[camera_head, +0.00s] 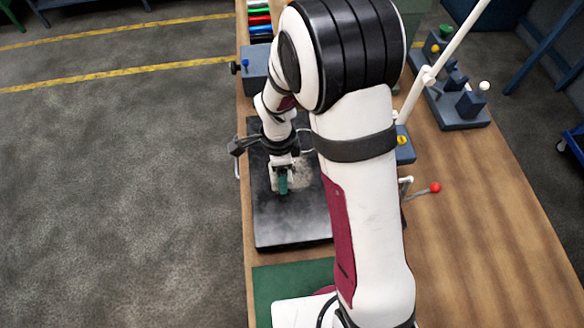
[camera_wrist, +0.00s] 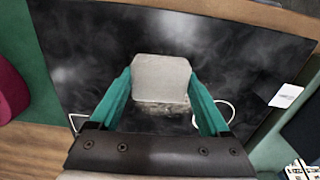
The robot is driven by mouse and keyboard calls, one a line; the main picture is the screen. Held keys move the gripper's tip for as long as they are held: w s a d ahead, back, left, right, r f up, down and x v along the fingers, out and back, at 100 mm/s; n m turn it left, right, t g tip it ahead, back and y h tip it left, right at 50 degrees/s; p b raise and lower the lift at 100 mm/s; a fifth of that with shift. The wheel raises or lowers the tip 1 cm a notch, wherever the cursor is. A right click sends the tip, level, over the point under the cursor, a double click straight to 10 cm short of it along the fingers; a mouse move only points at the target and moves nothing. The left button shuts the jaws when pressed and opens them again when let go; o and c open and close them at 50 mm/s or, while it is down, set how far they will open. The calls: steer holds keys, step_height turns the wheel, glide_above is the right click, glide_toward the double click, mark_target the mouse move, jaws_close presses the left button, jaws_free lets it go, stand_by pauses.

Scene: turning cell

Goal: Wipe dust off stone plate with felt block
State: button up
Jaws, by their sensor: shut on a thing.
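The dark stone plate (camera_head: 290,225) lies on the wooden bench, and it fills much of the wrist view (camera_wrist: 95,40). Pale, cloudy dust (camera_wrist: 240,48) is spread over it in patches, with a whitish patch beside my gripper in the head view (camera_head: 304,174). My gripper (camera_head: 283,186) is over the plate's middle, pointing down. In the wrist view its two green fingers (camera_wrist: 160,84) are shut on the light grey felt block (camera_wrist: 160,74). The block is level between them. I cannot tell whether its underside touches the plate.
A green mat (camera_head: 285,279) lies in front of the plate. A grey-blue box (camera_head: 256,68) stands behind it. A lever with a red knob (camera_head: 435,188) and a fixture (camera_head: 463,108) are to the right. A white label (camera_wrist: 286,95) shows in the wrist view.

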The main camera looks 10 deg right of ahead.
steer(key=shift+a, duration=1.2)
steer(key=shift+a+r, duration=0.1)
steer(key=shift+a, duration=0.15)
step_height(320, 180, up, 8)
steer(key=shift+d, duration=0.1)
